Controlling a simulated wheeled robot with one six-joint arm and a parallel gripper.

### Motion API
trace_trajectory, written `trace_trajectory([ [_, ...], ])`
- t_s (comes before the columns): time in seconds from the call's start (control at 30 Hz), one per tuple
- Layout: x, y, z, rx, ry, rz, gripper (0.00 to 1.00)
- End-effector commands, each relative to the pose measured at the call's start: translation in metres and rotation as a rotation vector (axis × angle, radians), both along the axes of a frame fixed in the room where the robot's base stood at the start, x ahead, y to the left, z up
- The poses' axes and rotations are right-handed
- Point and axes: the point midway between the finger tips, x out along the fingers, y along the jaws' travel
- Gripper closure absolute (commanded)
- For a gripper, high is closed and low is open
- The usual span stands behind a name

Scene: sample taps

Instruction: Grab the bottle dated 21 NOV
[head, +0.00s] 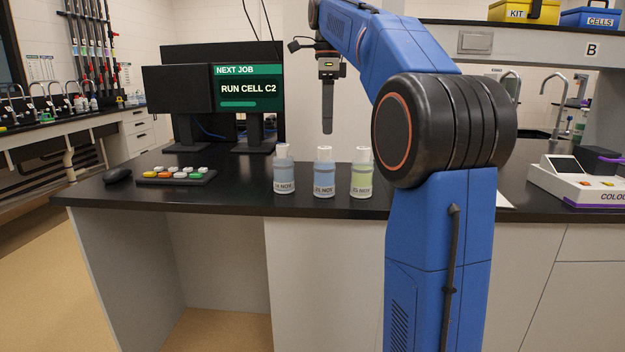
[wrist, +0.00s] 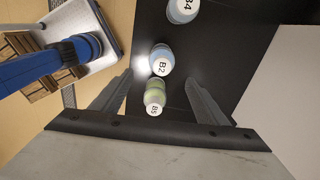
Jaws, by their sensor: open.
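Three white-capped bottles stand upright in a row on the black bench. The left one (head: 284,174) is blue, its label reading like 14 NOV. The middle one (head: 323,176) is blue, its label reading like 21 NOV. The right one (head: 361,174) is yellow-green; its small date is hard to read. My gripper (head: 327,131) points down above the middle bottle, apart from it. In the wrist view, my open, empty gripper (wrist: 160,78) shows the green bottle (wrist: 154,92) and the middle bottle, cap B2 (wrist: 161,62), between its fingers. The left bottle's cap reads B4 (wrist: 184,8).
A button panel (head: 176,176) and a mouse (head: 118,176) lie left of the bottles. Two monitors (head: 248,95) stand behind; one reads RUN CELL C2. A white instrument (head: 578,184) sits at the right. My arm hides the bench right of the green bottle.

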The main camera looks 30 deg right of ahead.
Motion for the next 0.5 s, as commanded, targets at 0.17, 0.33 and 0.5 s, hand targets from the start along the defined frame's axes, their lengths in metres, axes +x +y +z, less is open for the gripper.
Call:
trace_trajectory([
  [0.17,0.002,-0.002,-0.009,0.002,0.005,-0.022,0.32],
  [0.33,0.001,-0.002,-0.038,0.001,0.006,-0.020,0.32],
  [0.5,0.001,-0.002,-0.068,0.002,0.005,-0.020,0.32],
])
